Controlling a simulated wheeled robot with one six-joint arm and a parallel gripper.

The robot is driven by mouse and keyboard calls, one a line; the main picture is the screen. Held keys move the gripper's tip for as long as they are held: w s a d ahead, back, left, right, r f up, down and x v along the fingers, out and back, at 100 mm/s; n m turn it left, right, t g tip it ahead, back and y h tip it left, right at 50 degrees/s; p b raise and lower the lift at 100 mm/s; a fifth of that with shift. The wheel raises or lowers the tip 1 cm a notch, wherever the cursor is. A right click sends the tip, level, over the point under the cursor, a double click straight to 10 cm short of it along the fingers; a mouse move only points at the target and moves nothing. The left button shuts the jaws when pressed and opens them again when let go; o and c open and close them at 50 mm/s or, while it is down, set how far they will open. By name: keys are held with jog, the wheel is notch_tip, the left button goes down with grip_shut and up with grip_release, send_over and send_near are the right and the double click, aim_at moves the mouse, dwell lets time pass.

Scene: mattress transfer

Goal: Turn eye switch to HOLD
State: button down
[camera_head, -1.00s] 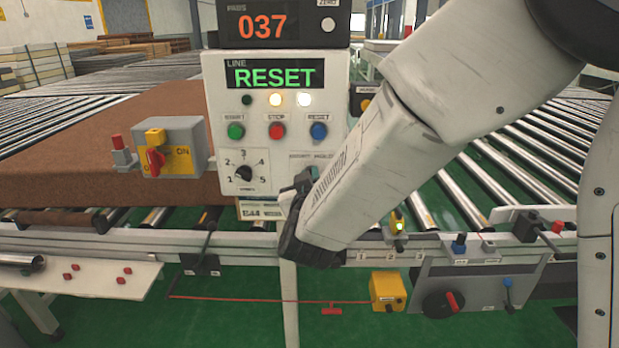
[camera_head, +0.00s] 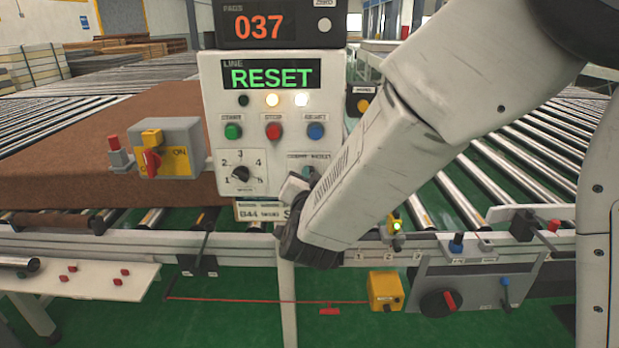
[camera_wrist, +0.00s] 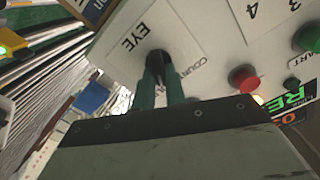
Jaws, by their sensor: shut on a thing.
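The eye switch (camera_wrist: 157,60) is a black knob on the white control panel (camera_head: 214,115), below a label reading EYE in the wrist view. A label beside it begins with COUNT; its far end is hidden. My gripper (camera_wrist: 161,78) is shut on the knob, with its two green fingers on either side of it. In the head view my gripper (camera_head: 300,183) is at the panel's lower right, and my wrist covers most of the switch. I cannot read a HOLD mark or tell the knob's exact setting.
The panel display (camera_head: 271,76) reads RESET, above green, red and blue buttons. A numbered dial (camera_head: 240,173) sits left of my gripper. A grey switch box (camera_head: 180,135) stands on the left. A brown mattress (camera_head: 60,165) lies on the rollers behind the panel.

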jog(key=shift+m, duration=0.5)
jog(key=c, duration=1.4)
grip_release()
jog(key=shift+c, duration=0.2)
jog(key=s, duration=0.7)
jog(key=shift+s, duration=0.4)
